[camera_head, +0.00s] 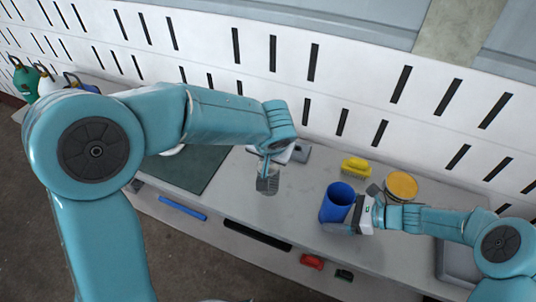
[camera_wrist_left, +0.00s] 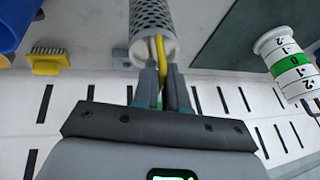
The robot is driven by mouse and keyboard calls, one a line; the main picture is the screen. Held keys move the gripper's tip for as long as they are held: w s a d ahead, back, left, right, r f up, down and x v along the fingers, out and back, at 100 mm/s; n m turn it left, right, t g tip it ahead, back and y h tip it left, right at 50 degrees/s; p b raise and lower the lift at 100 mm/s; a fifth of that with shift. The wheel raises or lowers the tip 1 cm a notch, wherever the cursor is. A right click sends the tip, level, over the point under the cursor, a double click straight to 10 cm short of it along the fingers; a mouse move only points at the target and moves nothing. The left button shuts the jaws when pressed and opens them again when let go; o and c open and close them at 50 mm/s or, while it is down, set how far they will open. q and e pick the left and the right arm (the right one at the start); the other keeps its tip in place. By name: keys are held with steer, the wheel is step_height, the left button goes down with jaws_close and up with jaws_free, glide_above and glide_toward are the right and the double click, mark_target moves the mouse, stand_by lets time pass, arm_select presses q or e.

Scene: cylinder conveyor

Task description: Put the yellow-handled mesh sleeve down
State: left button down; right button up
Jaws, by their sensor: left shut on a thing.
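The grey mesh sleeve (camera_head: 267,182) is held above the grey table, near the right edge of the dark mat. In the left wrist view the perforated sleeve (camera_wrist_left: 152,18) points away from the fingers, with its yellow handle (camera_wrist_left: 161,62) running from its open end to between them. My left gripper (camera_wrist_left: 161,88) is shut on that handle. My right gripper (camera_head: 357,210) is at the right side of a blue cup (camera_head: 336,204). Its fingers look spread around the cup, but I cannot tell whether they grip it.
A yellow brush (camera_head: 355,167) lies behind the cup, left of a round container with an orange-yellow top (camera_head: 401,186). A dark green mat (camera_head: 205,172) lies to the left. A white numbered cylinder (camera_wrist_left: 288,62) shows in the wrist view. Bare table lies around the sleeve.

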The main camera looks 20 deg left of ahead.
steer(key=c, duration=0.4)
arm_select(q)
steer(key=shift+s+r, duration=0.1)
arm_select(e)
steer(key=shift+s, duration=0.1)
steer(key=shift+c, duration=1.7)
